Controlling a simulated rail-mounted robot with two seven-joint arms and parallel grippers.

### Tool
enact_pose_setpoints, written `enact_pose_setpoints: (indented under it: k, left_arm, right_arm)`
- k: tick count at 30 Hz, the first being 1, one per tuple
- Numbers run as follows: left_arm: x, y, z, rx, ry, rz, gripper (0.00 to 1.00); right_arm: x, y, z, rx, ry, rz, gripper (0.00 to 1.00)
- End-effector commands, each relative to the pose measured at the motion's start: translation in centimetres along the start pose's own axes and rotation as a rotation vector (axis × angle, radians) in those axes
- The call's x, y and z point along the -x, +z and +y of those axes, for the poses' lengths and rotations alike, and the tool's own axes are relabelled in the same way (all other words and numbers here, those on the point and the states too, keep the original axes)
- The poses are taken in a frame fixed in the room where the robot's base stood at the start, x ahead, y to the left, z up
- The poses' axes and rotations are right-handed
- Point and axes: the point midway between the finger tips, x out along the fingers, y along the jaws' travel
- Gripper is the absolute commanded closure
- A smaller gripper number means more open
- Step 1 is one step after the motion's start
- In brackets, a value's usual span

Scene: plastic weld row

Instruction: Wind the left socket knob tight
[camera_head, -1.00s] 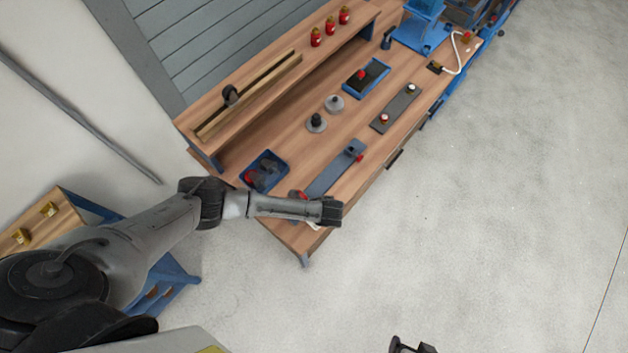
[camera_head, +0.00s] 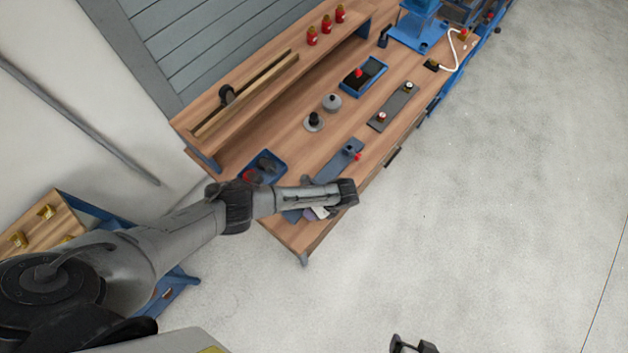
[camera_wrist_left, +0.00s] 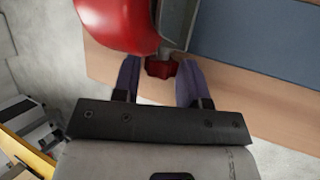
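A long blue-grey plate (camera_head: 331,168) lies near the bench's front left corner. A red knob (camera_head: 357,157) shows at its far end; my left arm hides the near end in the head view. In the left wrist view, a small dark-red knob (camera_wrist_left: 160,68) sits below a grey metal part, between the two purple fingertips of my left gripper (camera_wrist_left: 157,75). Gaps show on both sides of it, so the gripper is open around it. In the head view the left gripper (camera_head: 318,212) is low over the bench's front left. A black part of my right gripper (camera_head: 412,345) shows at the bottom edge.
A large glossy red part (camera_wrist_left: 115,22) stands close beside the knob in the left wrist view. A blue tray (camera_head: 264,168) lies behind my left arm. A dark plate with knobs (camera_head: 392,107) and a grey disc (camera_head: 331,102) are farther along the bench (camera_head: 300,235).

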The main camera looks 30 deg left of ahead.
Motion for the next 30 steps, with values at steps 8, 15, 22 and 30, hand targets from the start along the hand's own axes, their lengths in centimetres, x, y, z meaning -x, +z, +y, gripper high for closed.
enact_pose_setpoints:
  k: [8, 15, 22, 30]
  left_arm:
    - [0.0, 0.0, 0.0, 0.000, -0.001, 0.000, 0.44]
    - [0.8, 0.0, 0.0, 0.000, -0.002, 0.000, 0.44]
    - [4.6, 0.0, -0.1, 0.000, -0.005, 0.001, 0.44]
    - [9.8, -0.1, -0.1, -0.001, -0.003, 0.001, 0.44]
  right_arm:
    - [0.0, 0.0, 0.0, 0.000, 0.000, 0.000, 0.15]
    - [0.1, -0.1, -0.1, -0.004, -0.003, 0.000, 0.15]
    - [0.3, -0.1, -0.3, -0.009, -0.007, 0.001, 0.15]
    - [0.3, -0.1, -0.3, -0.009, -0.008, 0.001, 0.15]
